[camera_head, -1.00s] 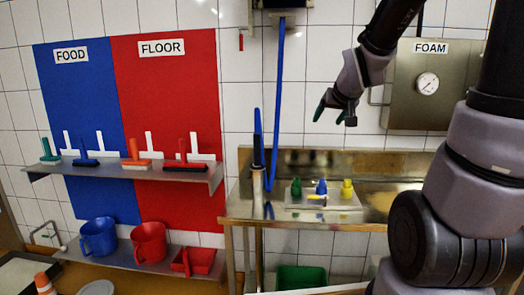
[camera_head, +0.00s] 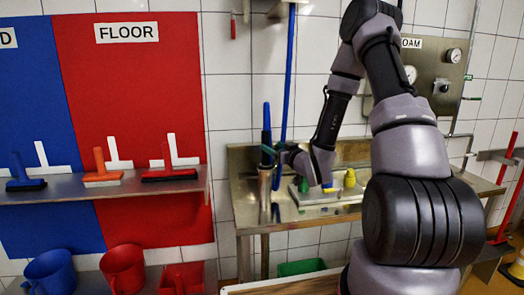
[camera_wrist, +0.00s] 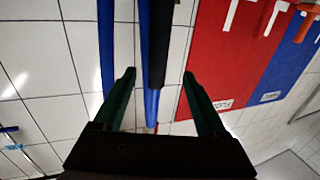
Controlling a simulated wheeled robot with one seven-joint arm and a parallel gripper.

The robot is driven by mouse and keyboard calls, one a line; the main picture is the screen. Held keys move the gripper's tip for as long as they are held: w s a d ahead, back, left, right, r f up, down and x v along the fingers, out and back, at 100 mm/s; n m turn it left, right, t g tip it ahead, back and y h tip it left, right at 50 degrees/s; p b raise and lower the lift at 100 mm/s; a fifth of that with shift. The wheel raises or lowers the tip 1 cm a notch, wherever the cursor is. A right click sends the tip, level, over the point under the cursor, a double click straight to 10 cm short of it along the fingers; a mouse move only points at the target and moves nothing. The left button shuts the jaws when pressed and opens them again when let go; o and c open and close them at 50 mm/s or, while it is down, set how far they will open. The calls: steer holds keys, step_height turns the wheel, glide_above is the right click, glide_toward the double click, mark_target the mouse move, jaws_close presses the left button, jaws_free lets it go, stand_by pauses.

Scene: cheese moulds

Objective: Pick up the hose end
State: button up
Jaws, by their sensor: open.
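The hose end (camera_head: 266,122), a blue and black rod-like piece, stands upright in a steel holder (camera_head: 264,188) at the left side of the steel sink bench. In the wrist view, the hose end (camera_wrist: 158,45) shows as a black and blue shaft between my two green fingers. My gripper (camera_head: 272,152) is open beside its upper part, and neither finger visibly touches it. The fingers (camera_wrist: 158,80) stand apart to both sides of it. A blue hose (camera_head: 289,75) hangs from above, to the right of the hose end. How deep the shaft lies between the fingers is unclear.
The steel bench (camera_head: 245,212) carries green, blue and yellow fittings (camera_head: 349,180), partly behind my arm. A shelf (camera_head: 105,190) with brushes runs along the red and blue boards at left. A foam panel (camera_head: 430,85) is on the wall at right.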

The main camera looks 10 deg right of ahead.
mark_target(266, 142)
steer(key=x, duration=0.4)
steer(key=shift+w+a, duration=0.15)
steer(key=shift+w, duration=0.15)
steer(key=shift+d+r+x, duration=0.15)
steer(key=shift+x, duration=1.2)
steer(key=shift+d+r+x, duration=0.15)
steer(key=shift+x, duration=1.2)
steer(key=shift+w, duration=0.1)
jaws_close()
